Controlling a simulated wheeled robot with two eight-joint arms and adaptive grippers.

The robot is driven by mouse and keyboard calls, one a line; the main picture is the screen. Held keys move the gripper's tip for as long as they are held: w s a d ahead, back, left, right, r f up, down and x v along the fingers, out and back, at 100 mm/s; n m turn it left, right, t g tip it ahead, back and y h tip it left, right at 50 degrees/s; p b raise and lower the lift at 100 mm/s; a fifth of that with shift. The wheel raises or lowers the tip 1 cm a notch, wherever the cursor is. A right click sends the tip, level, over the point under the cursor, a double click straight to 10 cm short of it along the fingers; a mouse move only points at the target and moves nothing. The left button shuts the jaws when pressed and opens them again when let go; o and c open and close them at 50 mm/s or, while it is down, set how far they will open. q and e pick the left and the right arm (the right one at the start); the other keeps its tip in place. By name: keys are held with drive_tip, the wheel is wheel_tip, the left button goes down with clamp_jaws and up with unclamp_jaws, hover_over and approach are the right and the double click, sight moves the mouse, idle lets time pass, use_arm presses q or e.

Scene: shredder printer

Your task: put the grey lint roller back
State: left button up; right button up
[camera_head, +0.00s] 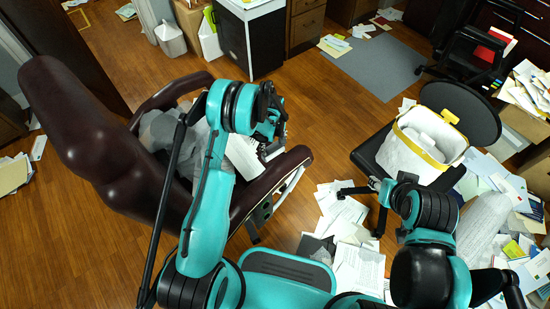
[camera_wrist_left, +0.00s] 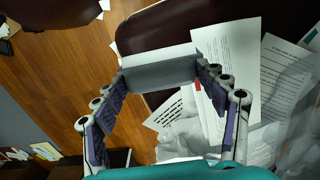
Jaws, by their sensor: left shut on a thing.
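My left gripper (camera_wrist_left: 160,80) is shut on the grey lint roller (camera_wrist_left: 158,75). In the left wrist view the roller is a plain grey cylinder lying crosswise between the two fingers, over the dark red chair and papers. In the head view my left gripper (camera_head: 270,125) is above the seat of the dark red armchair (camera_head: 75,105), and the arm largely hides the roller there.
Papers (camera_wrist_left: 228,70) and crumpled clear plastic lie on the armchair seat. A white bin with a yellow rim (camera_head: 425,150) stands on a black office chair (camera_head: 460,110) at the right. Papers (camera_head: 345,215) litter the floor around it. Wooden floor (camera_head: 330,115) is clear between the chairs.

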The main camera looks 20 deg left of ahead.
sight(273, 154)
use_arm(q)
wheel_tip(273, 154, down, 8)
drive_tip(key=b, duration=0.2)
drive_tip(key=shift+r+b, duration=0.15)
drive_tip(key=shift+b, duration=0.25)
drive_tip(key=shift+r, duration=0.1)
drive_tip(key=o, duration=1.1)
